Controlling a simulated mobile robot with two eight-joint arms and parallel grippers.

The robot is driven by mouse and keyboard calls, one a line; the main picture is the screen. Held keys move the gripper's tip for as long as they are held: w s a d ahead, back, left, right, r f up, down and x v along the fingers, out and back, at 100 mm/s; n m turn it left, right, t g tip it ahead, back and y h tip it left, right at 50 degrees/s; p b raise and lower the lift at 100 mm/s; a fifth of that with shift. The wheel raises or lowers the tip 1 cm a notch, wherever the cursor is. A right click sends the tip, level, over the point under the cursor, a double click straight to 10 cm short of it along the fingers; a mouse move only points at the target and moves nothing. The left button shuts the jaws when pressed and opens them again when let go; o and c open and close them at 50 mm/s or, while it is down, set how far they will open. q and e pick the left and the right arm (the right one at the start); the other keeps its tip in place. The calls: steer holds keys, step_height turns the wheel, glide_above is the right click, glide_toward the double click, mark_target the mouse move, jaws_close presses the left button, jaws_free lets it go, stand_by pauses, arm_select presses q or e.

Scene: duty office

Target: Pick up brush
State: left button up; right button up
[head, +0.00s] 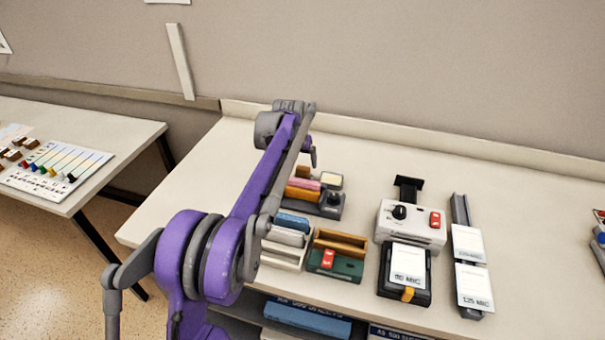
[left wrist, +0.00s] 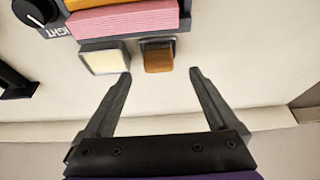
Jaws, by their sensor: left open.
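A small brown-orange block (left wrist: 158,57), which looks like the brush, lies beside a cream block (left wrist: 104,62) in the left wrist view. In the head view the brown-orange piece (head: 303,171) is partly hidden by my left arm, and the cream block (head: 330,180) is to its right. My left gripper (left wrist: 160,73) is open and empty. In the wrist view its fingertips sit either side of the brown-orange block's near end, apart from it. In the head view the left gripper (head: 313,157) is over the back of the desk, seen side-on. My right gripper is not in view.
A grey unit with a knob (head: 333,199) and pink and orange bars stands close by. Nearer are a green box (head: 335,266) and a white device (head: 410,225). A low ledge and wall (head: 400,137) bound the back. The back-right desktop is clear.

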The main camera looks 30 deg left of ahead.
mark_target(303, 168)
arm_select(q)
steer(key=x, duration=0.6)
steer(key=shift+w+f, duration=0.15)
steer(key=shift+w, duration=0.1)
steer(key=shift+d, duration=0.1)
steer(key=c, duration=1.4)
step_height(303, 168, up, 10)
steer(key=shift+r+p, duration=0.1)
steer(key=shift+p, duration=0.35)
steer(key=shift+c, duration=0.2)
steer(key=o, duration=0.8)
steer(key=c, duration=0.6)
